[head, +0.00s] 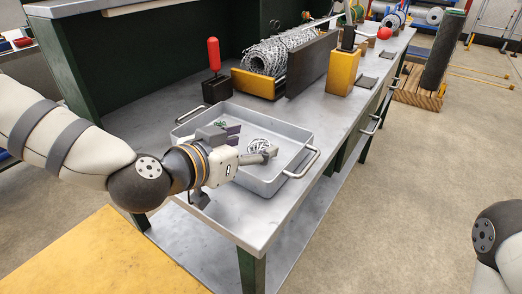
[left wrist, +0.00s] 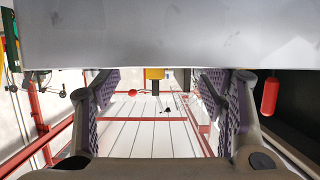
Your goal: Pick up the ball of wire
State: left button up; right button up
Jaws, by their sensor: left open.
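My left gripper (head: 250,144) reaches over the tray's near left part. The ball does not show there. My right gripper is out of view; only part of my right arm shows.
A red-handled tool (head: 213,55) on a black block stands behind the tray. A yellow-ended crate with a wire mesh roll (head: 278,52) and a yellow block (head: 343,72) stand further along the bench. The tray handle (head: 303,164) sticks out at right.

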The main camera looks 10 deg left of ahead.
pick_arm(q)
jog(key=shift+w+d+f, duration=0.3)
jog(key=shift+w+f, duration=0.25)
jog(key=shift+w, duration=0.2)
jog(key=shift+w+d, duration=0.2)
jog(key=shift+w, duration=0.15)
jog(key=c, duration=1.3)
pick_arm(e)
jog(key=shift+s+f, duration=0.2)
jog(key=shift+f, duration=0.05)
pick_arm(q)
jog(key=shift+r, duration=0.15)
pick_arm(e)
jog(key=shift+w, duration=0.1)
